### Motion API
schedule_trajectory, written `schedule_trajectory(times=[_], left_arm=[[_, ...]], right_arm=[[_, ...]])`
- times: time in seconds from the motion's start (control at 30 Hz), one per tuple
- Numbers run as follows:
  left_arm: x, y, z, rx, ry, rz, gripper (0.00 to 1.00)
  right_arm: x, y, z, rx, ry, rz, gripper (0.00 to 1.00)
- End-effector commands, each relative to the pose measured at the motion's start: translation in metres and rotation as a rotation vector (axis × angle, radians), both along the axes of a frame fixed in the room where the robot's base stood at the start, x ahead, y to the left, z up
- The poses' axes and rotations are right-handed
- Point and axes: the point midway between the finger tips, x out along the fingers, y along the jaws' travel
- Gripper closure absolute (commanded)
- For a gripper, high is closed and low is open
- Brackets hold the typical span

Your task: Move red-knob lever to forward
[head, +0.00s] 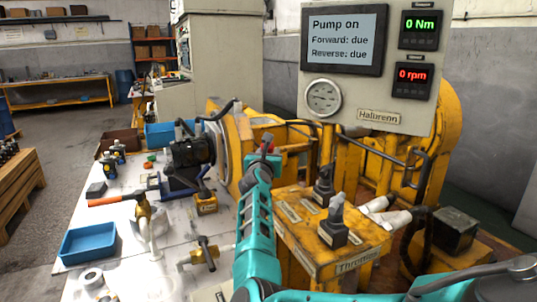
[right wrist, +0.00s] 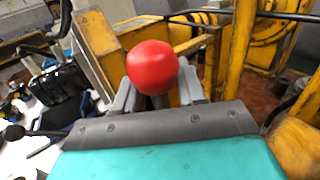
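The red-knob lever (head: 269,146) stands at the left end of the yellow control console (head: 326,258). Its round red knob (right wrist: 152,67) fills the middle of the right wrist view. My right gripper (head: 263,158) is at this lever, reaching up from below in the head view. In the right wrist view its grey fingers (right wrist: 156,92) stand apart on either side below the knob, with a gap between them. The knob hides part of the fingers and the lever shaft. My left gripper is not in view.
Two other dark levers (head: 324,187) (head: 335,224) stand on the console to the right. The display (head: 343,40) reads "Pump on", "Forward: due", "Reverse: due"; the meters show 0 Nm and 0 rpm. A white table (head: 130,262) with tools and a blue tray (head: 88,243) lies left.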

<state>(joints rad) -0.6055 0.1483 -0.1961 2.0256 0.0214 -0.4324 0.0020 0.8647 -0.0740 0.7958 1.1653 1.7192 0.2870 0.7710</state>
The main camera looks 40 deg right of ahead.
Motion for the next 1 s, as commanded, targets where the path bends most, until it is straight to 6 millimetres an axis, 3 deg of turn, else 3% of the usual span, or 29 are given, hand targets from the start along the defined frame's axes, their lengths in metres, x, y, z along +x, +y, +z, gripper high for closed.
schedule_trajectory(times=[0.4, 0.8, 1.0], left_arm=[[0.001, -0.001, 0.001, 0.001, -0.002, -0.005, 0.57], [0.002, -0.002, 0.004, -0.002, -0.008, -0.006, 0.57], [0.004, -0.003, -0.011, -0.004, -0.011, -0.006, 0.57]], right_arm=[[0.000, 0.000, 0.002, -0.002, -0.002, 0.000, 1.00], [0.001, 0.000, 0.005, -0.006, -0.006, 0.001, 1.00], [0.012, -0.001, 0.001, 0.012, -0.017, 0.002, 1.00]])
